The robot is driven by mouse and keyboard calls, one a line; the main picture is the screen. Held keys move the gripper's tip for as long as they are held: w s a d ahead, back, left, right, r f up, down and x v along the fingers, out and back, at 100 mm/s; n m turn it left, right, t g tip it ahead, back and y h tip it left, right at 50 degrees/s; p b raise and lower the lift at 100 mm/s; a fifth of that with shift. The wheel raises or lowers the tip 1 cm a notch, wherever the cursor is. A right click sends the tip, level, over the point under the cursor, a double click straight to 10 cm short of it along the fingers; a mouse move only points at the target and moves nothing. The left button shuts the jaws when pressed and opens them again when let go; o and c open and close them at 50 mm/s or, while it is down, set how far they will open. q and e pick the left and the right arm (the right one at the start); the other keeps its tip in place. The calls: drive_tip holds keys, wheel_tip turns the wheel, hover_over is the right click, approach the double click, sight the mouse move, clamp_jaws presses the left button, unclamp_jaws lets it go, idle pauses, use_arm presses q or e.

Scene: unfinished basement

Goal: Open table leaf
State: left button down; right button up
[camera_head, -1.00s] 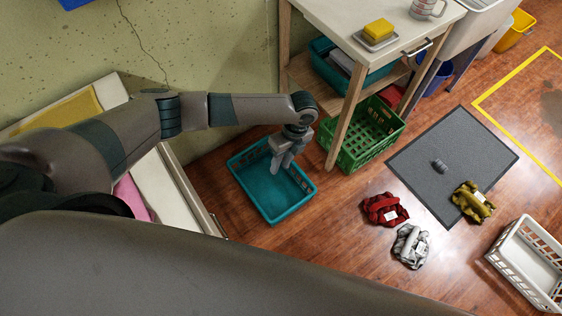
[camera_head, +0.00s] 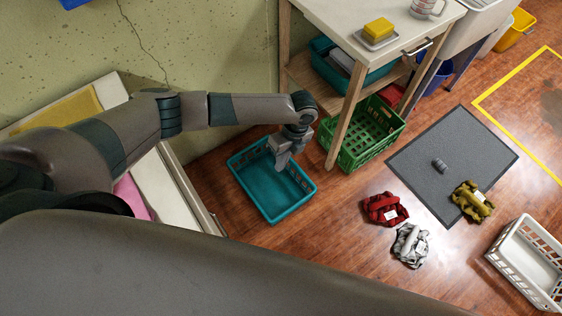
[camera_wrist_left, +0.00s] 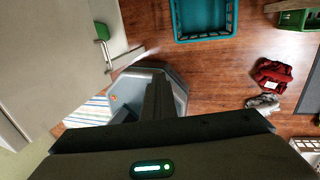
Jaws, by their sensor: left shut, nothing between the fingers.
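A white-topped wooden table (camera_head: 350,18) stands at the top of the head view, with a metal handle (camera_head: 417,47) on its side. I cannot tell a separate leaf on it. My left gripper (camera_head: 280,164) hangs over the teal basket (camera_head: 268,197), left of and apart from the table. It is shut and empty. In the left wrist view the teal basket (camera_wrist_left: 203,38) is at the top, and a large pale panel (camera_wrist_left: 45,50) with a handle-like metal part fills the left. My right gripper is not in view.
A green crate (camera_head: 372,135) stands under the table. Red (camera_head: 385,209), grey (camera_head: 411,245) and yellow (camera_head: 472,201) cloths lie around a dark mat (camera_head: 440,150). A white basket (camera_head: 530,262) is at lower right. A wall (camera_head: 200,60) is behind my left arm.

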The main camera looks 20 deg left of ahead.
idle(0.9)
use_arm(q)
drive_tip(key=c, duration=1.8)
unclamp_jaws()
drive_tip(key=shift+c, duration=0.2)
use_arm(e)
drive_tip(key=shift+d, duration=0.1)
